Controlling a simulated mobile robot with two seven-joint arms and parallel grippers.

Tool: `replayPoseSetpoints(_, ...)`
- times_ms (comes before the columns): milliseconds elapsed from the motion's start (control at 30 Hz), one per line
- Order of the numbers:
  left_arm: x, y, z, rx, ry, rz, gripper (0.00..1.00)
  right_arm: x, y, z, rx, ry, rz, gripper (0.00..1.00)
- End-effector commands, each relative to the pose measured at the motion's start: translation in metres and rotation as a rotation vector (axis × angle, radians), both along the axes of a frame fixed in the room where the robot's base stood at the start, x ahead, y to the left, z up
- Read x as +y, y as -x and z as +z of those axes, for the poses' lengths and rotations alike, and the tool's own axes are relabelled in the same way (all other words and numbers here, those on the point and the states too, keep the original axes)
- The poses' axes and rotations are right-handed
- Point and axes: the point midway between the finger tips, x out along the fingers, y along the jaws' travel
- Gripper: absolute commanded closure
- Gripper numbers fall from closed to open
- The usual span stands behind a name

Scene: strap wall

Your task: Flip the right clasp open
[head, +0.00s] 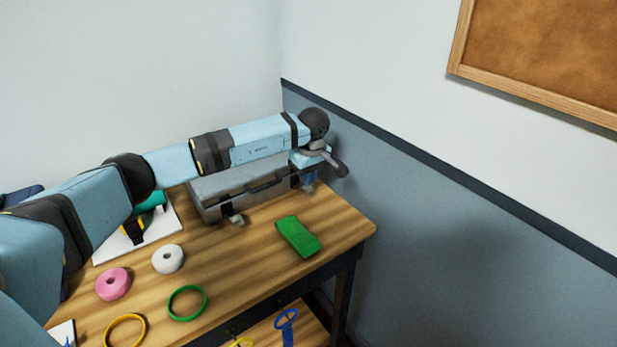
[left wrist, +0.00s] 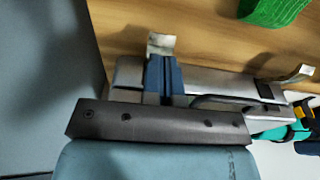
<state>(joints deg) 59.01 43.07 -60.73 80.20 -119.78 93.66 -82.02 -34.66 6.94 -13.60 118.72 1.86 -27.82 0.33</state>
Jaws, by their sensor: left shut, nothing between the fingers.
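A grey case (head: 217,193) lies along the back of the wooden table in the head view, its lid down and a dark handle on its front. The right clasp (head: 307,188) is at the case's right end; its pale metal flap (left wrist: 161,42) sticks out from the front in the left wrist view. The left clasp (head: 236,219) also sticks out and shows in the left wrist view (left wrist: 300,74). My left gripper (head: 308,177) is shut and empty, right at the right clasp. Its blue fingers (left wrist: 160,70) partly cover the clasp; contact is unclear. My right gripper is out of view.
A green block (head: 298,237) lies in front of the case. A white roll (head: 168,259), a pink roll (head: 113,284), a green ring (head: 187,303) and a yellow ring (head: 125,331) lie front left. A wall (head: 400,210) stands close on the right.

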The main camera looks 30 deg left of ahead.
Motion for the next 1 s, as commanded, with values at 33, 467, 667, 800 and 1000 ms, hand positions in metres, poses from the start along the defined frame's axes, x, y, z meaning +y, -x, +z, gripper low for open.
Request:
replayPoseSetpoints(33, -0.001, 0.000, 0.004, -0.001, 0.000, 0.000, 1.00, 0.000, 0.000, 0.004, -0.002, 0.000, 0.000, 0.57)
replayPoseSetpoints(467, -0.058, 0.023, 0.049, -0.002, 0.002, 0.001, 1.00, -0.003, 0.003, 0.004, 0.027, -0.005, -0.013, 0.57)
replayPoseSetpoints(667, -0.087, 0.036, 0.061, -0.001, 0.001, 0.004, 1.00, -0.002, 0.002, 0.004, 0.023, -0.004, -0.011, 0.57)
replayPoseSetpoints(800, -0.098, 0.040, 0.066, -0.001, 0.000, 0.005, 1.00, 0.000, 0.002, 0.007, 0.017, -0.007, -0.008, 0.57)
replayPoseSetpoints(1000, -0.101, 0.041, 0.067, 0.000, 0.000, 0.006, 1.00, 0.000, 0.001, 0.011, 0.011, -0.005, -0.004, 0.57)
